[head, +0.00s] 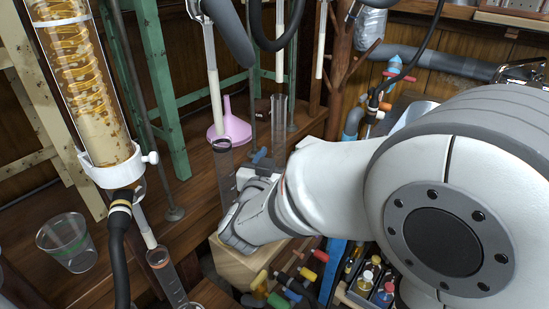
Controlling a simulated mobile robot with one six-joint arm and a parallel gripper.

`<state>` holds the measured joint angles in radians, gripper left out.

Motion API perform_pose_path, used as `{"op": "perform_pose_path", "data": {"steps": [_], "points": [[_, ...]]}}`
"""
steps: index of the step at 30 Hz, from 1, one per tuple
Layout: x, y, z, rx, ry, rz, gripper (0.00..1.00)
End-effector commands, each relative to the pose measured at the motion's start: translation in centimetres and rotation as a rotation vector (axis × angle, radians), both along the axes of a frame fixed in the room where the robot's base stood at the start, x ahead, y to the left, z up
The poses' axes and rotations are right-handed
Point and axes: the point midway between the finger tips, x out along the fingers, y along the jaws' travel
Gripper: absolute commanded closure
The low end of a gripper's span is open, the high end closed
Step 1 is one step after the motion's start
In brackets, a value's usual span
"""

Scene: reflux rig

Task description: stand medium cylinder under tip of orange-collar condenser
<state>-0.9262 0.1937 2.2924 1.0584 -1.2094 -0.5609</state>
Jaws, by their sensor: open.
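Three clear cylinders show, and I cannot tell for sure which is the medium one. One with a dark ring near its top (224,172) stands upright just left of my gripper (250,177). A slimmer clear cylinder (279,125) stands behind the gripper. Another (166,275) is at the bottom, under the pale tip (146,228) of the large condenser (80,75) with an amber coil. That condenser's visible collar is white; I make out no orange collar. My gripper is open beside the dark-ringed cylinder, its fingertips partly hidden; I cannot tell whether it touches.
A pink funnel-like piece (229,128) sits on the wooden bench below another pale tube (215,90). A clear beaker (68,243) stands at the left. Green posts (165,80) and a black hose (119,255) crowd the space. Coloured-handled items and a bottle rack (370,278) lie lower right.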

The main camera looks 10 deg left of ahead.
Motion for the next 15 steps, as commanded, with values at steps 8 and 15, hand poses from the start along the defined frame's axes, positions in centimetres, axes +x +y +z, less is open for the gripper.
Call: {"op": "perform_pose_path", "data": {"steps": [8, 15], "points": [[0.1, 0.0, 5.1, 0.004, -0.002, 0.0, 0.46], [0.1, 0.0, 8.9, 0.002, -0.001, 0.001, 0.46]]}}
